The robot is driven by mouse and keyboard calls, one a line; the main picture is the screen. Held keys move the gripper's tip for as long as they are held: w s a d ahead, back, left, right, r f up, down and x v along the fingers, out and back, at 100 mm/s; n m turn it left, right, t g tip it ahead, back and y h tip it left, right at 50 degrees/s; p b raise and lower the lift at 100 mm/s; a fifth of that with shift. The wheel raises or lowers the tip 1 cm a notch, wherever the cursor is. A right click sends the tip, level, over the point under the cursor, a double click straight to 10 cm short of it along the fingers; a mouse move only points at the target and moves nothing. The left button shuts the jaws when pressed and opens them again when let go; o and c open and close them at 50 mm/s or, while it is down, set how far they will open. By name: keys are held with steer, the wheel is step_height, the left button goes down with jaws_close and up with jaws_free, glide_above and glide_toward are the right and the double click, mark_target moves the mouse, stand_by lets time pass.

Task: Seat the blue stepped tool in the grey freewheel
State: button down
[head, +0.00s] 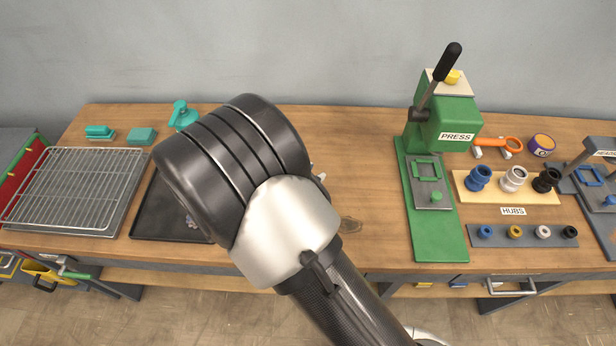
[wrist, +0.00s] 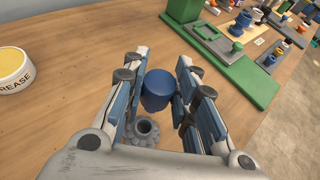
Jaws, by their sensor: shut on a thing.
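In the wrist view my gripper (wrist: 163,76) is shut on the blue stepped tool (wrist: 157,91), which sits between the fingers. Its wide, rounded blue body shows; its lower end is hard to make out. The grey freewheel (wrist: 144,131), a toothed ring with a raised hollow centre, appears just below the tool in the picture, between the fingers. The tool looks apart from the freewheel, but I cannot tell the height between them. In the head view my arm hides the tool and nearly all of the gripper.
A grease tin (wrist: 12,70) stands left in the wrist view. The green press (head: 440,130) stands right of my arm, with hubs (head: 513,178) on a stand beyond it. A black tray (head: 160,215) and wire rack (head: 75,190) lie left. Bare wood lies between arm and press.

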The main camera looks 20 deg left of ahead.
steer(key=shift+s, duration=0.1)
steer(key=shift+f+b, duration=2.15)
steer(key=shift+f, duration=0.75)
steer(key=shift+f+b, duration=1)
steer(key=shift+f, duration=0.3)
steer(key=c, duration=1.2)
jaws_free()
steer(key=shift+a, duration=0.1)
steer(key=v, duration=1.2)
